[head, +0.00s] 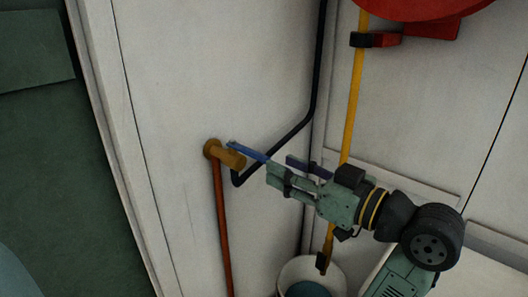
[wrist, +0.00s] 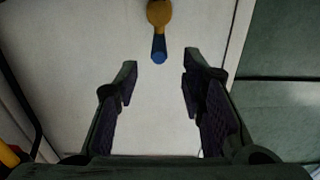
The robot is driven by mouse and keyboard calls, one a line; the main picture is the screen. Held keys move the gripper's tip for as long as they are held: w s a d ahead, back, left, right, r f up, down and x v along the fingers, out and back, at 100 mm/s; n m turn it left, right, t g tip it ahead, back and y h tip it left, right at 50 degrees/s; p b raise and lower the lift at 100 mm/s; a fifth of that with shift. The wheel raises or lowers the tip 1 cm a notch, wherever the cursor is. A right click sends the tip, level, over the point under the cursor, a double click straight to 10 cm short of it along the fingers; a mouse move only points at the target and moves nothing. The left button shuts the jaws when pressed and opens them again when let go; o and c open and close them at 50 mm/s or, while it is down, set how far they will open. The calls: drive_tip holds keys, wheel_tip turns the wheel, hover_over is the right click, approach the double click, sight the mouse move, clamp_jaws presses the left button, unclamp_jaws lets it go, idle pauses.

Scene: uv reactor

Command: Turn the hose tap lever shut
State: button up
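The hose tap is a brass body (head: 229,156) on the pale wall, with a blue lever (head: 249,152) sticking out toward the lower right. In the wrist view the brass tap (wrist: 159,12) is at the top centre, and the lever's blue end (wrist: 159,50) points toward me. My gripper (head: 279,165) is open and empty, just right of the lever's end in the head view. In the wrist view my gripper's fingertips (wrist: 159,75) are spread on either side of the lever's line, with the blue end showing beyond them. I see no contact with the lever.
A copper pipe (head: 222,230) runs down from the tap. A black pipe (head: 315,95) bends along the wall behind my gripper. A yellow hose (head: 354,90) hangs from a red reel (head: 410,10). A white bucket (head: 311,270) stands below. The wall left of the tap is clear.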

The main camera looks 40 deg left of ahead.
sight(241, 148)
drive_tip(key=a, duration=0.8)
drive_tip(key=shift+w+a, duration=0.1)
drive_tip(key=shift+w, duration=0.3)
clamp_jaws()
idle(0.3)
